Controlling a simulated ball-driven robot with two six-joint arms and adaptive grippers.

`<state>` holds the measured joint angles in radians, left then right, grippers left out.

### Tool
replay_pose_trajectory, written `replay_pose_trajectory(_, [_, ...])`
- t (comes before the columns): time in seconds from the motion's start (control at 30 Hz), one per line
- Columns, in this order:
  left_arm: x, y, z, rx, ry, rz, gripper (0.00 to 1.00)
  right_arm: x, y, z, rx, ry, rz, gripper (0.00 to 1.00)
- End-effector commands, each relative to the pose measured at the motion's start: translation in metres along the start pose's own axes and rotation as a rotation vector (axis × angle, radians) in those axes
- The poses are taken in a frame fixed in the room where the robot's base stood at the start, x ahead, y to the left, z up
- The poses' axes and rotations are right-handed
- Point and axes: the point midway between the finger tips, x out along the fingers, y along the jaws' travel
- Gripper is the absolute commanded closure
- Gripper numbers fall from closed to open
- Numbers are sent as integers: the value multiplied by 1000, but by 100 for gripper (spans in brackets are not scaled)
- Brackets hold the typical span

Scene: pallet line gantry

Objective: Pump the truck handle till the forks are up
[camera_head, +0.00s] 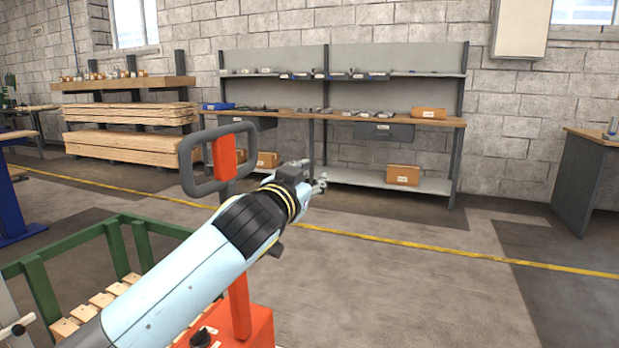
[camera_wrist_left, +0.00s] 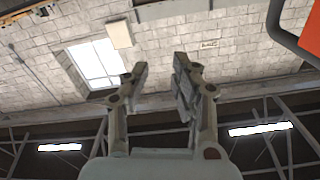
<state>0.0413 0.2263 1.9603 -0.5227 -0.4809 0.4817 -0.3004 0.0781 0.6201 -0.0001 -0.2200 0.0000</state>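The truck handle (camera_head: 188,166) is a dark grey loop with an orange-red middle piece, standing upright at left of centre in the head view. Its orange-red shaft (camera_head: 239,306) runs down to an orange-red base (camera_head: 255,325), partly hidden by my left arm. My left gripper (camera_head: 322,182) is to the right of the loop and apart from it, pointing away to the right. In the left wrist view my left gripper (camera_wrist_left: 158,68) has its fingers apart with nothing between them. Part of the handle (camera_wrist_left: 283,28) shows at that view's upper right. The forks cannot be made out. My right gripper is not in view.
A green-framed rack (camera_head: 40,284) with wooden slats stands at lower left. A workbench (camera_head: 340,117) with shelves and orange boxes stands along the back wall. Stacked timber (camera_head: 130,144) is at back left. The floor (camera_head: 400,290) to the right is clear, crossed by a yellow line.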

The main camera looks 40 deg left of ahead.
Motion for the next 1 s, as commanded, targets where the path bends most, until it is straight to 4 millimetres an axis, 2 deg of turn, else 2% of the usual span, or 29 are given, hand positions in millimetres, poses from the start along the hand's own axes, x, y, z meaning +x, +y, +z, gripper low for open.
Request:
replay_pose_trajectory(0.03, [0,0,0,0,0,0,65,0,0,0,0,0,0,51])
replay_pose_trajectory(0.17, [0,0,0,0,0,0,51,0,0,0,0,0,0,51])
replay_pose_trajectory(0.47, [-3,0,0,0,0,0,51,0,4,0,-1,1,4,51])
replay_pose_trajectory(0.57, [-15,0,1,1,-1,1,51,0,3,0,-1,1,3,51])
replay_pose_trajectory(0.9, [-89,0,1,-1,-3,1,51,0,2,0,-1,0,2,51])
replay_pose_trajectory(1.0, [-105,0,2,0,-3,1,51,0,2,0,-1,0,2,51])
